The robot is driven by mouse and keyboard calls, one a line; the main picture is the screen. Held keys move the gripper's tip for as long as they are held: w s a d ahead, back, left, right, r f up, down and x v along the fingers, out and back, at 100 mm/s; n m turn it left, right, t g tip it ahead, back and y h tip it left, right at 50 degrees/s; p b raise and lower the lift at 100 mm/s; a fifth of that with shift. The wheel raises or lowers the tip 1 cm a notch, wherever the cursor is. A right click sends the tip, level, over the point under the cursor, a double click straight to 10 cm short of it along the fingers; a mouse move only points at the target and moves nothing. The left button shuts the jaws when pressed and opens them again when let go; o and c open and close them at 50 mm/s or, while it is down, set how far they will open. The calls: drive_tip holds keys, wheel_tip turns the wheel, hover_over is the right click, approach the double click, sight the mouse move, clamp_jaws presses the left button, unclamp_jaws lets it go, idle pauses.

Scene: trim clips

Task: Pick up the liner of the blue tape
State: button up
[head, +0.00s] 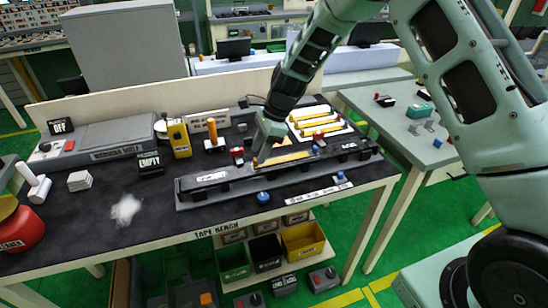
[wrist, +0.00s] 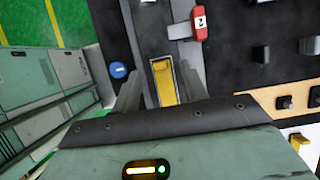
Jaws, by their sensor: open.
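My gripper (head: 264,155) is over the long grey rail (head: 222,190) on the bench. In the wrist view my gripper (wrist: 160,80) is open, with its two dark fingers on either side of a yellow strip (wrist: 163,82) in a pale frame. I cannot tell whether the fingers touch it. A round blue piece (wrist: 118,70) lies left of the fingers; it looks like the blue piece (head: 263,197) at the rail's front in the head view. No blue tape or its liner can be clearly made out.
A white tray with yellow bars (head: 318,124) lies behind the rail. A yellow bottle-like item (head: 179,139), a black EMPTY block (head: 150,162) and a small red piece (head: 237,154) stand left of my gripper. Bins (head: 303,242) sit under the bench.

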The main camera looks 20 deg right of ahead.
drive_tip(key=shift+x, duration=1.45)
clamp_jaws()
wheel_tip(320, 180, up, 10)
drive_tip(key=b, duration=0.1)
drive_tip(key=shift+b, duration=0.4)
